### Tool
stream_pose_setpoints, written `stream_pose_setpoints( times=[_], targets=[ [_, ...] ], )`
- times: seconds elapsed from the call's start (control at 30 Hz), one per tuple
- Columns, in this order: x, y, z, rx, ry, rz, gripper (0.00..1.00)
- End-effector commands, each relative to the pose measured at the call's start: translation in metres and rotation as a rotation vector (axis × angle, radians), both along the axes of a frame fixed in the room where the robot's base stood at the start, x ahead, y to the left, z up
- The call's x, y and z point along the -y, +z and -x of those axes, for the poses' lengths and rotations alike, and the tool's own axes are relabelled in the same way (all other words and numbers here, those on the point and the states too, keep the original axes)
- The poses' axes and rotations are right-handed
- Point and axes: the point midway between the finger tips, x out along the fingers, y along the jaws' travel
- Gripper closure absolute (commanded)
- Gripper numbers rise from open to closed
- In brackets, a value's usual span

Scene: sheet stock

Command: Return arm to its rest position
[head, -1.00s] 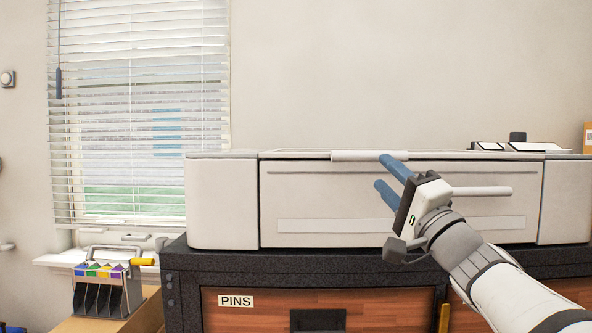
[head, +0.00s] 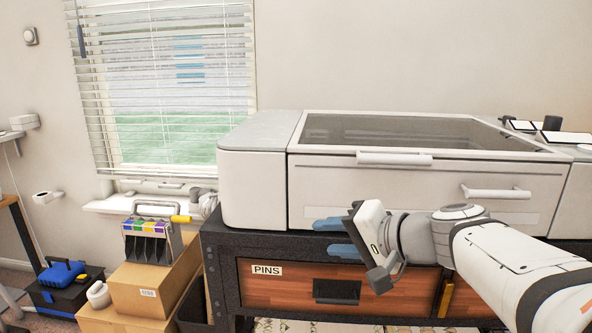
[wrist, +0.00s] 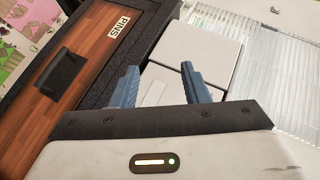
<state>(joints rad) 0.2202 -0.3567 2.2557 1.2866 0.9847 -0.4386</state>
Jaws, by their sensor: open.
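My gripper (head: 331,238) is open and empty. In the head view it points left, its blue fingers in front of the lower front of a large white machine (head: 253,190), near the top edge of the dark cabinet. In the wrist view the two blue fingers (wrist: 158,86) stand apart with nothing between them. The white machine's front also shows beyond them in the wrist view (wrist: 215,50). My white arm reaches in from the lower right of the head view.
The machine stands on a dark cabinet (head: 222,262) with a wooden drawer (head: 290,294) labelled PINS. At left are cardboard boxes (head: 140,290), a rack of coloured cartridges (head: 147,247) and a blue-and-black toolbox (head: 62,290). A window with blinds (head: 160,90) is behind.

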Motion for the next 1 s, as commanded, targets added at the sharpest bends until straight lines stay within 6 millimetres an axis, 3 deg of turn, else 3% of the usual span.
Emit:
stream_pose_setpoints(
  times=[0.03, 0.27, 0.6, 0.8, 1.0],
  targets=[
    [-0.004, 0.015, 0.01, -0.04, 0.028, 0.058, 0.59],
    [0.004, 0.012, 0.059, -0.212, 0.127, 0.358, 0.59],
    [0.053, 0.038, 0.118, -0.356, 0.23, 0.822, 0.59],
    [0.077, 0.052, 0.131, -0.376, 0.257, 0.998, 0.59],
    [0.085, 0.052, 0.134, -0.379, 0.263, 1.047, 0.59]
  ],
)
